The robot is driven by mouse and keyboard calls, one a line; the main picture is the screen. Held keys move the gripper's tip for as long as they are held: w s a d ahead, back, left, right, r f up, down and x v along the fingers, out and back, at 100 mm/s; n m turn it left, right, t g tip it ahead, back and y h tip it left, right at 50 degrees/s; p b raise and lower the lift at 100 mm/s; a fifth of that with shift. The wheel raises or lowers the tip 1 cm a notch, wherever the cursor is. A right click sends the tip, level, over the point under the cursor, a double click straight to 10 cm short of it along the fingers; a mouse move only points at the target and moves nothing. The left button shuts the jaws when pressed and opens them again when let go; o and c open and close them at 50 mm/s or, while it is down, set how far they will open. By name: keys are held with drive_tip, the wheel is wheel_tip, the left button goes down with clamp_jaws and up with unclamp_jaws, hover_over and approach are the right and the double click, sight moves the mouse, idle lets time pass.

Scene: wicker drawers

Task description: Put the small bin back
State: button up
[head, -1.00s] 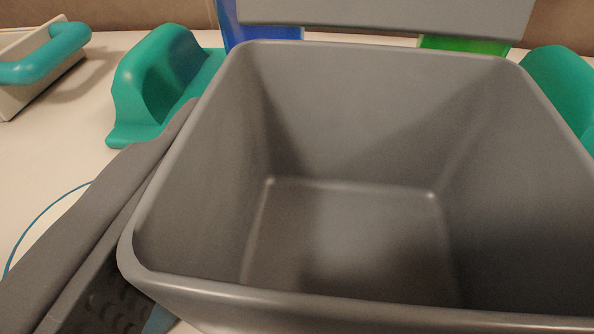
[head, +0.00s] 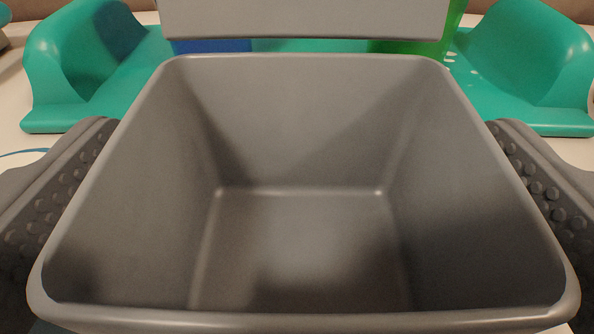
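The small bin is an empty, open-topped grey bin (head: 300,120). It fills the middle of the view and faces me squarely, with its floor visible. My gripper (head: 305,185) straddles it, one dark finger with a studded pad outside the left wall and the other outside the right wall. The fingers are wide apart, and the pads show beyond the rim. The rim hides the lower pads, so I cannot see whether they touch the walls. The bin's underside is hidden.
A teal holder with raised rounded ends (head: 85,65) stands behind the bin on a pale surface. A blue piece (head: 212,46) and a green piece (head: 425,47) show behind the bin's far rim. A grey panel (head: 305,18) hangs across the top.

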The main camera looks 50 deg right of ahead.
drive_tip(key=p+v, duration=0.2)
drive_tip(key=v, duration=1)
drive_tip(key=shift+r, duration=0.1)
